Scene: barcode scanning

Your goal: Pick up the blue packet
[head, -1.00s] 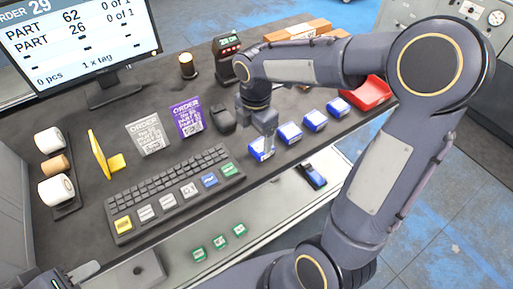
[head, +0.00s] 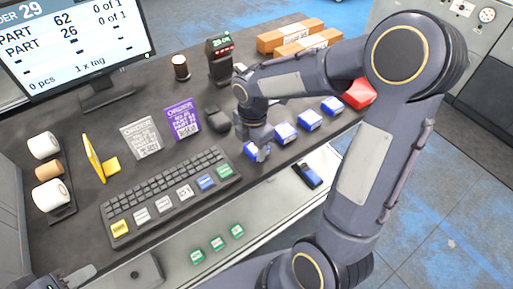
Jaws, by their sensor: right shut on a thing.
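A row of small blue packets with white labels lies on the dark table right of the keyboard. My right gripper (head: 262,152) points down at the nearest, leftmost blue packet (head: 250,149) and is shut on it; the fingers hide part of it. I cannot tell whether that packet is clear of the table. The other blue packets (head: 285,133), (head: 310,121) and (head: 332,105) lie apart, further right. My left gripper (head: 68,277) shows only in part at the bottom left corner, and its jaw opening cannot be made out.
A keyboard (head: 165,192), a dark mouse (head: 218,119) and a purple order card (head: 183,119) are left of my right gripper. A scanner device (head: 220,58) and orange boxes (head: 290,37) stand behind. A red bin (head: 360,93) is partly hidden by my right arm.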

